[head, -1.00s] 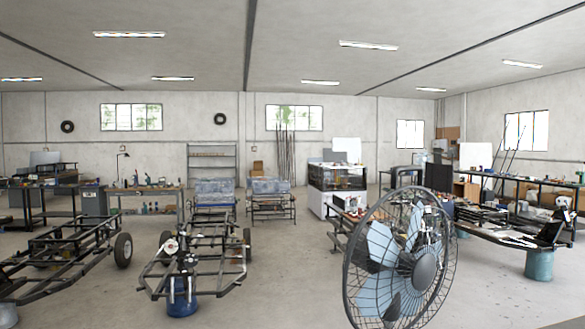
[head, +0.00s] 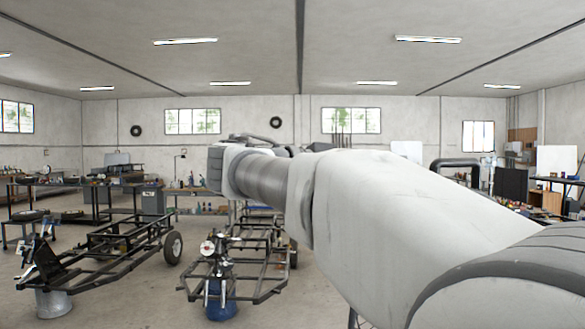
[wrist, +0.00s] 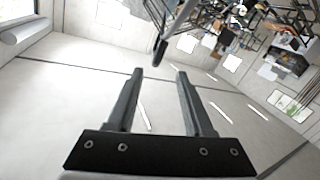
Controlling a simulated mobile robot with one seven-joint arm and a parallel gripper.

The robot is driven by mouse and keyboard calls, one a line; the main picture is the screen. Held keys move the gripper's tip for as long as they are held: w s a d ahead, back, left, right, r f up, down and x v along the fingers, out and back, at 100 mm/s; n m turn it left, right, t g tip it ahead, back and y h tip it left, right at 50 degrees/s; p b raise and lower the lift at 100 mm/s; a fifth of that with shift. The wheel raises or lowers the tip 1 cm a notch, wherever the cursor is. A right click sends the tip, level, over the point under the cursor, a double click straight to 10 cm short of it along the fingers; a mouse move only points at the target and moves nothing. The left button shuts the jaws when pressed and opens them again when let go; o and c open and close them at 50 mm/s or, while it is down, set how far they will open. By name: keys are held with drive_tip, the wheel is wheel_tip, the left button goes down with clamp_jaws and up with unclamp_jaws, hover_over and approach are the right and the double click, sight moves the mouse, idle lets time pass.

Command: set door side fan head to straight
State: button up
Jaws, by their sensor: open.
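The fan is almost wholly hidden behind my arm in the head view; only a sliver of dark wire (head: 354,319), likely its cage, shows at the bottom edge. In the wrist view, curved dark wire of what looks like the fan's cage (wrist: 176,16) is at the top, beyond my fingertips. My gripper (wrist: 160,73) is open, with nothing between its two dark fingers. It appears apart from the cage. Which way the fan head faces now cannot be told.
Two bare vehicle frames (head: 112,243) (head: 230,283) stand on the left and in the middle. Workbenches with tools line the back. A dark shelf (head: 560,180) is at the right. Concrete floor (head: 120,300) is open between the frames.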

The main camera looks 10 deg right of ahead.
sight(455, 163)
drive_tip(key=shift+m+h, duration=0.4)
drive_tip(key=shift+m, duration=0.2)
drive_tip(key=d+p, duration=0.1)
drive_tip(key=d, duration=0.4)
drive_tip(key=w+d+r+p, duration=0.1)
drive_tip(key=d, duration=0.5)
drive_tip(key=w+d+p, duration=0.1)
drive_tip(key=d, duration=0.5)
drive_tip(key=shift+w+r, duration=0.15)
drive_tip(key=shift+r, duration=0.2)
clamp_jaws()
